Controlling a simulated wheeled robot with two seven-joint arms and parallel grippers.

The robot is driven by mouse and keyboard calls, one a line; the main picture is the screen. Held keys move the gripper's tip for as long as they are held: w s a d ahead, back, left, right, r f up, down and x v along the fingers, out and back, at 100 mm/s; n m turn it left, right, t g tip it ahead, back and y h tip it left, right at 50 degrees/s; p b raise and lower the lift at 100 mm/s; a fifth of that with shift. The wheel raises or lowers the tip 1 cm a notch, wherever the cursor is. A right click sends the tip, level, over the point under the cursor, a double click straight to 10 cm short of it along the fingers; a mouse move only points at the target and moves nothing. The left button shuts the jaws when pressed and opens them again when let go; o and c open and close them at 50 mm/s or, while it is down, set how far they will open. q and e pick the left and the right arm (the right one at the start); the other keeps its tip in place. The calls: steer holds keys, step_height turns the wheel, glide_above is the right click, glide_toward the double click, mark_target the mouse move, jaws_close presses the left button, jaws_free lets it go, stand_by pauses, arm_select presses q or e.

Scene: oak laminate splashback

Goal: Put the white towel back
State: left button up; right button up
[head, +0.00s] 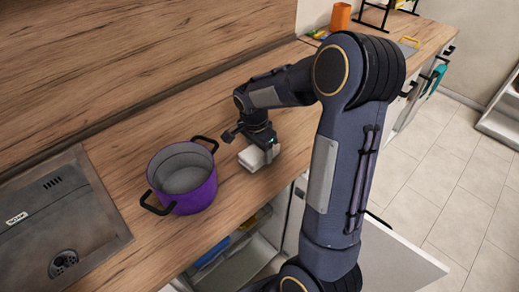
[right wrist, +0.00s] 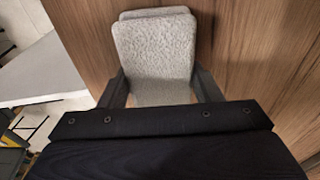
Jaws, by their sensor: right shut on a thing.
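The white towel (head: 252,157) is a small folded block at the counter's front edge, right of the purple pot. It also shows in the right wrist view (right wrist: 155,50), light grey and fluffy, between the two fingers. My right gripper (head: 272,150) is shut on the towel, with a finger on each side of it. Whether the towel rests on the counter or is just above it, I cannot tell. My left gripper does not show in either view.
A purple pot (head: 195,197) with black handles stands left of the towel. A sink (head: 85,215) is at the far left. Below the counter (head: 135,160) a cabinet is open, its white door (head: 395,262) swung out. An orange cup (head: 340,17) stands at the back.

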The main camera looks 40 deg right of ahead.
mark_target(256, 152)
steer(key=shift+f, duration=0.15)
steer(key=shift+f, duration=0.1)
steer(key=shift+f, duration=0.15)
steer(key=o, duration=0.9)
step_height(256, 152, up, 12)
steer(key=a, duration=0.2)
steer(key=s+a+n+t+y, duration=0.1)
steer(key=s+a+n+t, duration=0.1)
steer(key=s+a+n, duration=0.2)
steer(key=s+a+n+t+y, duration=0.1)
steer(key=s+a+n+y, duration=0.1)
steer(key=s+a+n, duration=0.3)
steer(key=s+a+n+t+y, duration=0.2)
steer(key=s+a+n, duration=0.2)
steer(key=s, duration=0.6)
steer(key=shift+s+a+f+n+t, duration=0.15)
steer(key=shift+f+n, duration=0.05)
steer(key=shift+n, duration=0.4)
steer(key=shift+s+a+f+n+t, duration=0.1)
steer(key=shift+f+n+t, duration=0.05)
steer(key=shift+n, duration=0.45)
